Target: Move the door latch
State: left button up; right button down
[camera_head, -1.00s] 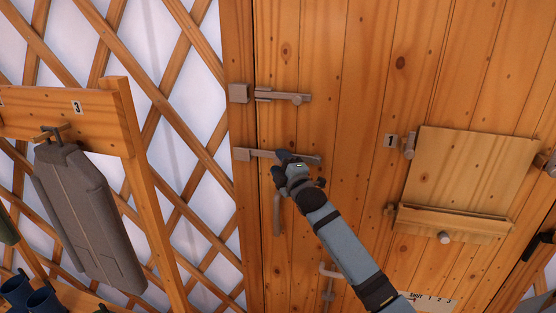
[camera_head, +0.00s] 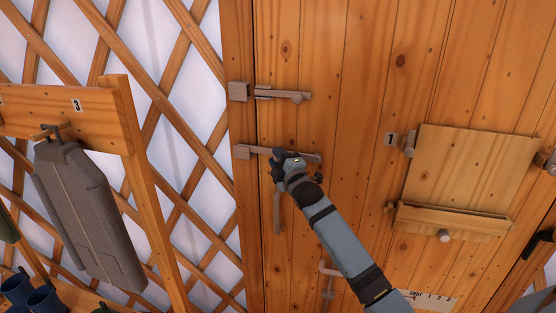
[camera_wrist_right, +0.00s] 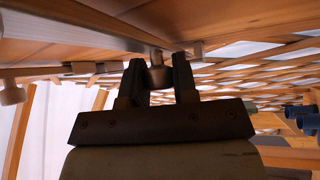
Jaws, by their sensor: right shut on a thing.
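The upper latch (camera_head: 282,95) has a round knob and lies level. My left gripper is not in view.
A grey door handle (camera_head: 277,213) hangs just below my right gripper. A wooden flap (camera_head: 474,175) with knobs is on the door at right. A wooden rack (camera_head: 130,110) with a hanging grey case (camera_head: 85,215) stands at left before the lattice wall.

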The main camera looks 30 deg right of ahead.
jog(key=shift+s+r+m+t+h+b, duration=0.1)
jog(key=shift+r+m+t+h+b, duration=0.3)
jog(key=shift+r+m+t+b, duration=0.65)
jog(key=shift+s+d+r+m+h+b, duration=0.2)
jog(key=shift+r+m+h+b, duration=0.3)
jog(key=shift+m, duration=0.45)
jog(key=shift+s+d+r+m+t+h+b, duration=0.15)
jog(key=shift+r+m+t+h+b, duration=0.3)
jog(key=shift+m+h, duration=0.3)
jog(key=shift+s+d+r+m+h, duration=0.15)
jog(key=shift+r+m+h, duration=0.2)
jog(key=shift+r+m, duration=0.3)
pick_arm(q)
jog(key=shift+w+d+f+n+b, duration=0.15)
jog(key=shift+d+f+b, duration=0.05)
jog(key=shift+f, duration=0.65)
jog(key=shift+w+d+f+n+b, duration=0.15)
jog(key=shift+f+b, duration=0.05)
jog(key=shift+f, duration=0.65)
pick_arm(e)
jog(key=shift+s+d+r+m+t+h, duration=0.15)
jog(key=shift+r+m+t+h, duration=0.15)
jog(key=shift+m+h, duration=0.3)
jog(key=c, duration=0.9)
grip_release()
jog(key=shift+r, duration=0.1)
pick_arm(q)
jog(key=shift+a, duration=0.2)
